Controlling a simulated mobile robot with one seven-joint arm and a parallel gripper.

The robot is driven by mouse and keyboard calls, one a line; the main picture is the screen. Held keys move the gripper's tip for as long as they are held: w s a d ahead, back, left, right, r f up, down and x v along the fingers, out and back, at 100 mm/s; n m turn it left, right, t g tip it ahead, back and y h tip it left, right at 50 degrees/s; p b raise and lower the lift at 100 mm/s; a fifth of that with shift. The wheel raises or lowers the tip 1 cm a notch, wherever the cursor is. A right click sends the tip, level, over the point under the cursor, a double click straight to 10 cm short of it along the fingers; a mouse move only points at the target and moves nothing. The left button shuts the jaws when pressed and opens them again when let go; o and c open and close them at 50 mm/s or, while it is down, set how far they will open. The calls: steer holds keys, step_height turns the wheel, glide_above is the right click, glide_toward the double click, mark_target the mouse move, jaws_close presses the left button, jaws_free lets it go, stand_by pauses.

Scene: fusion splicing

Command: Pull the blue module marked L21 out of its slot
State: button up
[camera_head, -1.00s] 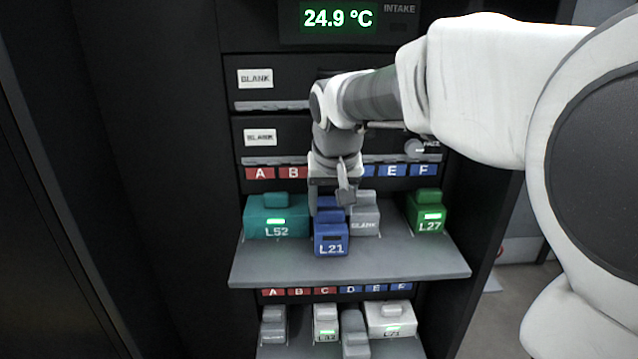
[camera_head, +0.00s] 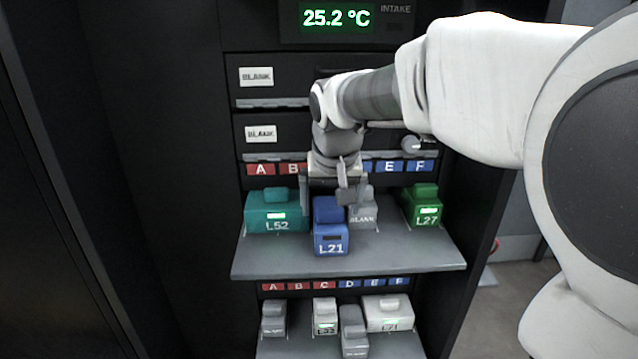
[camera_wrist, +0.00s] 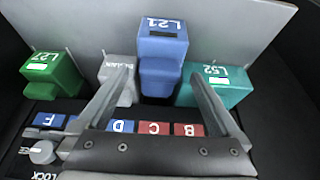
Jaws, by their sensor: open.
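The blue module L21 (camera_head: 331,238) sits upright on the upper grey shelf, further forward than its neighbours. Its front window is dark. In the wrist view the blue module (camera_wrist: 162,48) shows at top centre with its label upside down. My gripper (camera_head: 325,192) is open behind and above the module's raised grip. In the wrist view my gripper's fingers (camera_wrist: 160,80) stand apart, one on each side of the module, with nothing held between them. Whether either finger touches the module I cannot tell.
The teal L52 module (camera_head: 277,214) stands close on the left, a grey BLANK module (camera_head: 364,212) close on the right, the green L27 (camera_head: 424,208) further right. The shelf's front strip (camera_head: 400,258) is bare. A lower shelf (camera_head: 390,348) carries several pale modules.

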steer(key=p+v, duration=0.1)
steer(key=v, duration=1.6)
steer(key=shift+r, duration=0.25)
